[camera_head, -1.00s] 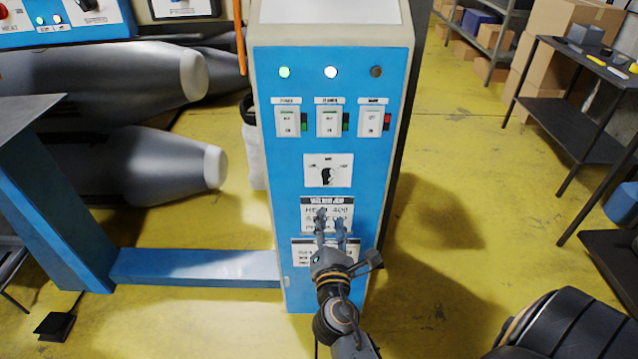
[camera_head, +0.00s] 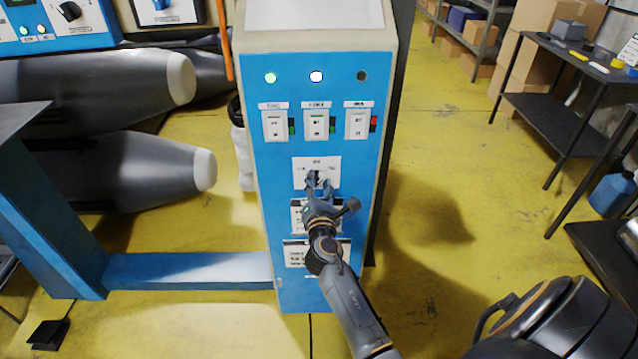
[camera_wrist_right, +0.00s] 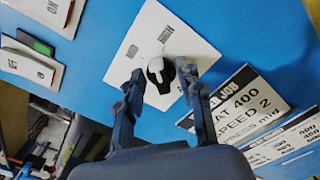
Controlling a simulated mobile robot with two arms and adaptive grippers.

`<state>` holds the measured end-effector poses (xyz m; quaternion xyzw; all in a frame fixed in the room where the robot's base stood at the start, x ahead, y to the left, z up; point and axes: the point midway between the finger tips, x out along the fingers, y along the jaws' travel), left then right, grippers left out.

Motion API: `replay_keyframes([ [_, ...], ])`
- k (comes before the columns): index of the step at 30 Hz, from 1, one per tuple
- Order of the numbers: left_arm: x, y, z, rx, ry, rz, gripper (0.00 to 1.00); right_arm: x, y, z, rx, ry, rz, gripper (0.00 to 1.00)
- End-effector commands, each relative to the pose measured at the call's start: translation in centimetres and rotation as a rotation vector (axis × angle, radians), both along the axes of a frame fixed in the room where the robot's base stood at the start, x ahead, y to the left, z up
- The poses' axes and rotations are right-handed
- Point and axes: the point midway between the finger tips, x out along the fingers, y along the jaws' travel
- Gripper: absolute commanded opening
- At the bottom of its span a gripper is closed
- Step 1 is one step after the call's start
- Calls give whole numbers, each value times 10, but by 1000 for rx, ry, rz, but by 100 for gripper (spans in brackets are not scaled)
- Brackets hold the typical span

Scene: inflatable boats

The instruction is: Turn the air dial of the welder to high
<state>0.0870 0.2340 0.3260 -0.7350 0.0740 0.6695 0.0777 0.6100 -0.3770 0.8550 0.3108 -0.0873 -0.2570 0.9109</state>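The welder's blue control cabinet (camera_head: 350,165) stands upright in front of me. Its air dial is a black knob with a white pointer on a white plate (camera_head: 326,163); in the right wrist view the dial (camera_wrist_right: 160,74) sits between my fingertips. My right gripper (camera_head: 319,183) is open around the dial, one finger on each side. I cannot tell whether the fingers touch it. In the head view the gripper partly hides the dial, so its setting is hard to read there. My left gripper is not in view.
Three rocker switches (camera_head: 317,124) and three lamps sit above the dial; the left and middle lamps are lit. Printed labels (camera_wrist_right: 240,103) lie below it. Grey inflatable tubes (camera_head: 100,170) are at left, and a dark table (camera_head: 560,95) is at right. Yellow floor is free between.

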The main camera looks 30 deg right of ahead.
Motion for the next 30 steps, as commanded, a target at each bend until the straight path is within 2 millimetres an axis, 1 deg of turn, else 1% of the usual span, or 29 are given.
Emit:
replay_keyframes([
  [7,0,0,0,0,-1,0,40,1,0,0,0,0,0,37],
  [11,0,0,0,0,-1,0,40,0,0,0,0,0,0,10],
  [12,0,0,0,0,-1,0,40,0,0,0,0,0,0,2],
  [13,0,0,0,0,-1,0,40,0,0,0,0,0,0,0],
  [17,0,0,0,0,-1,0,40,0,0,0,1,-1,0,0],
  [19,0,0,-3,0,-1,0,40,0,0,-2,23,-15,-1,0],
  [25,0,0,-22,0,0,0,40,0,-1,-5,244,-152,-1,0],
  [27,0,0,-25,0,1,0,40,-1,-2,-5,306,-189,-1,0],
  [30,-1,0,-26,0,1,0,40,-1,-2,-3,347,-213,-1,0],
])
